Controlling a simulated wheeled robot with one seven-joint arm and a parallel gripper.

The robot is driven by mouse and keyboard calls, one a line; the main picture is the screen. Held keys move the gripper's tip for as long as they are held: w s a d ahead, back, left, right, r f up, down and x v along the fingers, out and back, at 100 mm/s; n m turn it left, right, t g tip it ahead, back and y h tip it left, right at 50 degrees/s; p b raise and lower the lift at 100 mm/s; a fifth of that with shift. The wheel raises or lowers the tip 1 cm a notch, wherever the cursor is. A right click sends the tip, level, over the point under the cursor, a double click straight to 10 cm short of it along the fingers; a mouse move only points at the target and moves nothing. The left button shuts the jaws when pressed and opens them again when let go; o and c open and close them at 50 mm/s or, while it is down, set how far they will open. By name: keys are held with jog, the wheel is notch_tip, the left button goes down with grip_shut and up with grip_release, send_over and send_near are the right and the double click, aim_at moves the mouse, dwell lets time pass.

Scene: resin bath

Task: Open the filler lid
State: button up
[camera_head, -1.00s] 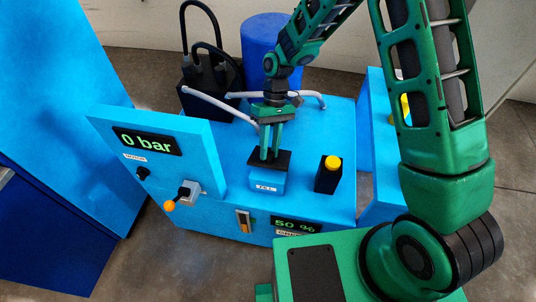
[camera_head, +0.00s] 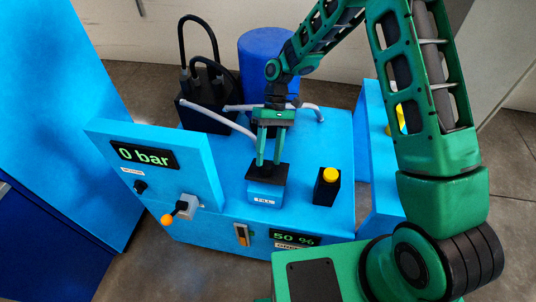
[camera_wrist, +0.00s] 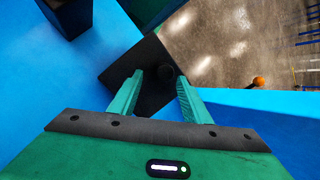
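The filler is a small blue box labelled FILL (camera_head: 265,199) on top of the blue machine. Its flat black lid (camera_head: 252,172) lies closed on it. In the wrist view the lid (camera_wrist: 150,98) is a dark plate with a small round dark knob (camera_wrist: 166,73) between and beyond the fingertips. My gripper (camera_head: 268,164) points down over the lid, its green fingers apart and nothing held between them. In the wrist view my gripper (camera_wrist: 158,74) also shows open. I cannot tell whether the fingertips touch the lid.
A black post with a yellow button (camera_head: 330,175) stands right of the filler. A blue panel reading 0 bar (camera_head: 190,166) and an orange-tipped lever (camera_head: 183,208) are to the left. Grey pipes (camera_head: 225,122), a black hosed unit (camera_head: 205,118) and a blue cylinder (camera_head: 262,60) stand behind.

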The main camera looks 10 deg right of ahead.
jog(key=v, duration=1)
jog(key=shift+w+r, duration=0.3)
